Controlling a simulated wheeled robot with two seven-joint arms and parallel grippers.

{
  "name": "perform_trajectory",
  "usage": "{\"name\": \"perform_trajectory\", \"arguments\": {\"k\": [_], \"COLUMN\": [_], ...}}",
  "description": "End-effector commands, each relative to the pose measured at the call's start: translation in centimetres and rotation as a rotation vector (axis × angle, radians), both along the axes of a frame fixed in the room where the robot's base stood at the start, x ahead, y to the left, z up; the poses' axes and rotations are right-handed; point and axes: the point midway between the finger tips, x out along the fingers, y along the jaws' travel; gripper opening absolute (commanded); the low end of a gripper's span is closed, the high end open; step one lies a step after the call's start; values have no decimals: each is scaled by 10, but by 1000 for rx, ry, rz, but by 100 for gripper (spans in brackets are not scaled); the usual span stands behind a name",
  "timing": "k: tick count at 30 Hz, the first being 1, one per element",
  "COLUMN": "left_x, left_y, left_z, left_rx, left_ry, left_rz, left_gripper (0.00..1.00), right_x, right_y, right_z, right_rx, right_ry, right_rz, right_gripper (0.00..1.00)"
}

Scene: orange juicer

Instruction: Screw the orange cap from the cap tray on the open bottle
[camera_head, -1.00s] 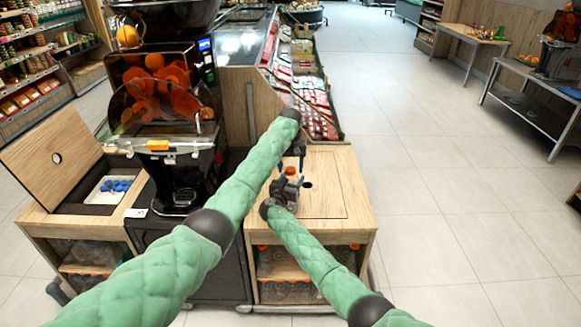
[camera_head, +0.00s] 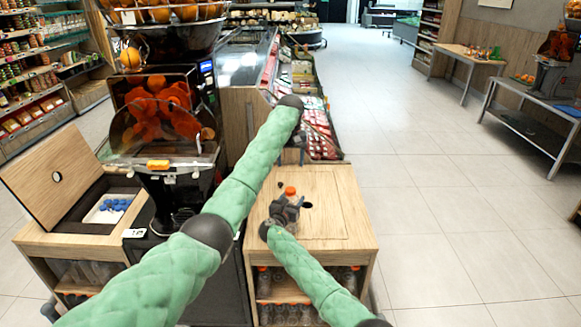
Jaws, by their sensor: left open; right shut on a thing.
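An orange cap (camera_head: 290,191) sits on top of the bottle at my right gripper, over the wooden counter on the right. The bottle is mostly hidden by the gripper, and I cannot tell how tightly the cap sits. My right gripper (camera_head: 287,205) is shut on the bottle. My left gripper (camera_head: 298,152) is open and empty, above and beyond the cap, apart from it; its fingers are small and partly hidden by the arm. The white cap tray (camera_head: 98,218) with several blue caps lies in the recess of the left counter, beside a raised wooden lid (camera_head: 45,165).
The dark juicer (camera_head: 170,150) with oranges stands between the two counters. The right counter's wooden top (camera_head: 335,225) is clear around the bottle, with a dark round hole beside it. Shelves below hold several orange-capped bottles (camera_head: 290,312). Open floor lies to the right.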

Motion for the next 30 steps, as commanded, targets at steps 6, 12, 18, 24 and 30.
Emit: {"name": "perform_trajectory", "arguments": {"k": [6, 12, 18, 24, 30], "left_x": [0, 0, 0, 0, 0], "left_y": [0, 0, 0, 0, 0], "left_z": [1, 1, 1, -1, -7], "left_rx": [0, 0, 0, 0, 0], "left_ry": [0, 0, 0, 0, 0], "left_rz": [0, 0, 0, 0, 0], "left_gripper": [60, 60, 60, 60, 60], "right_x": [0, 0, 0, -4, -26], "right_y": [0, 0, 0, 2, 11], "right_z": [0, 0, 0, -1, -3], "right_rx": [0, 0, 0, 0, 2], "right_ry": [0, 0, 0, 0, 0], "right_rz": [0, 0, 0, 1, 1], "right_gripper": [0, 80, 83, 83, 83]}}
